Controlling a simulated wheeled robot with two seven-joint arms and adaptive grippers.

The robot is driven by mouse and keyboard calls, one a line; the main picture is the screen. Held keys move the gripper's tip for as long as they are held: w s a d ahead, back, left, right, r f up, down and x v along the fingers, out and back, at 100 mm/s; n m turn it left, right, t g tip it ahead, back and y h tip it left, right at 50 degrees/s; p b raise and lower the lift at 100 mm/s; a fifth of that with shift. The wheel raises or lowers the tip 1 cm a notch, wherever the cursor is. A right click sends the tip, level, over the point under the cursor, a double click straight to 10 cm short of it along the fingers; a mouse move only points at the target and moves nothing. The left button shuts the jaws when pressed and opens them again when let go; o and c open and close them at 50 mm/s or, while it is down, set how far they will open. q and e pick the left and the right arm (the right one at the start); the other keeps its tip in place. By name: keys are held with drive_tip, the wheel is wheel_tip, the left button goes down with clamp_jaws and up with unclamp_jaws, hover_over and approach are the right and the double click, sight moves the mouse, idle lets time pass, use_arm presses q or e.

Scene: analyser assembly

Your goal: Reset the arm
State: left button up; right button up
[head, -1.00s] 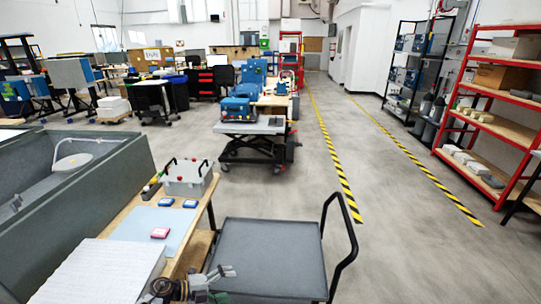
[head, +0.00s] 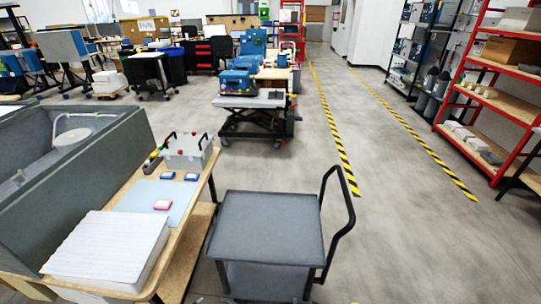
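Neither of my grippers is in the head view now, and no arm shows clearly. The workbench (head: 190,236) at the left has a light blue mat (head: 150,196) on it. A pink-red block (head: 162,205) and two blue blocks (head: 167,175) (head: 191,177) lie on or by the mat. A grey box with black handles and red knobs (head: 190,153) stands at the bench's far end. A white ribbed slab (head: 108,247) lies at the near end.
A grey cart (head: 268,228) with a black handle stands right of the bench, its top empty. A large grey bin (head: 90,190) stands at the left. A lift table (head: 250,102) is farther back. Red shelving (head: 500,80) is at the right. The floor between is open.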

use_arm(q)
drive_tip(key=s+f+n+g+y, duration=0.1)
drive_tip(key=s+f, duration=0.4)
drive_tip(key=s, duration=0.6)
drive_tip(key=s+f+n+g+y, duration=0.1)
drive_tip(key=s+f+n+g, duration=0.3)
drive_tip(key=s, duration=0.8)
drive_tip(key=s+f+n+g+y, duration=0.1)
drive_tip(key=s+f+g, duration=0.3)
drive_tip(key=s, duration=0.8)
wheel_tip(320, 180, down, 2)
drive_tip(key=shift+d+f+n, duration=0.15)
drive_tip(key=shift+n, duration=0.65)
